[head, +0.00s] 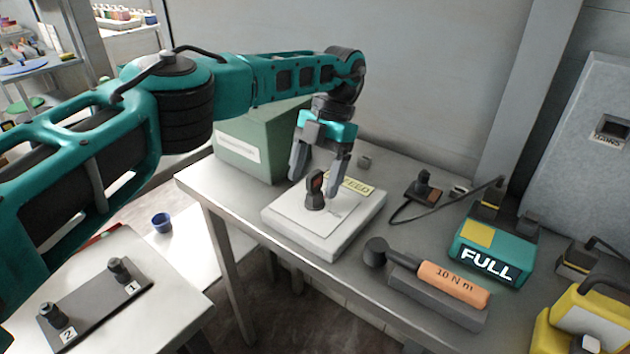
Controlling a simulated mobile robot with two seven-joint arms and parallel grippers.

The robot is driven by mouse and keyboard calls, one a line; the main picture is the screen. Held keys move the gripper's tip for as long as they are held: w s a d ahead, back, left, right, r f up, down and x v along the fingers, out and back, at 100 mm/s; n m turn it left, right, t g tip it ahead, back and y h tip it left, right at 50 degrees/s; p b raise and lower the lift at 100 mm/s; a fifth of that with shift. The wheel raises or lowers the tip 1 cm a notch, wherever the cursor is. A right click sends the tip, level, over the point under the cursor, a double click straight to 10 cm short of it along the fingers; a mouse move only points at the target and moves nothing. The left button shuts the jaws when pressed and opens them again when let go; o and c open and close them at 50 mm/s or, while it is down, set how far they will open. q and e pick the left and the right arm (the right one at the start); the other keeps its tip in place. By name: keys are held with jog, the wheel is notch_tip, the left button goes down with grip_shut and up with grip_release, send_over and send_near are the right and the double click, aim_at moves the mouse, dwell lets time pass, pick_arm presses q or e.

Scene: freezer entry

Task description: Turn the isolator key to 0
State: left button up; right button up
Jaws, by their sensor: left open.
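The isolator key (316,191) is a dark upright key with a reddish patch, standing on a white square plate (296,236) on the grey table. A yellow label (352,185) lies behind it, partly covered by a finger. My left gripper (318,185) points down with its fingers apart, one at each side of the key. I cannot tell whether either finger touches the key. The small marks on the plate are too small to read. My right gripper is not in view.
A green box (250,150) stands behind the plate. An orange-handled torque tool (453,284) rests on a grey block to the right. A teal unit marked FULL (492,252) and a cabled black part (424,189) stand farther right. A lower table at left holds two numbered knobs (119,269).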

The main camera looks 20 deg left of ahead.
aim_at(309, 179)
pick_arm(q)
jog(key=shift+r+p, duration=0.65)
jog(key=shift+r, duration=2.55)
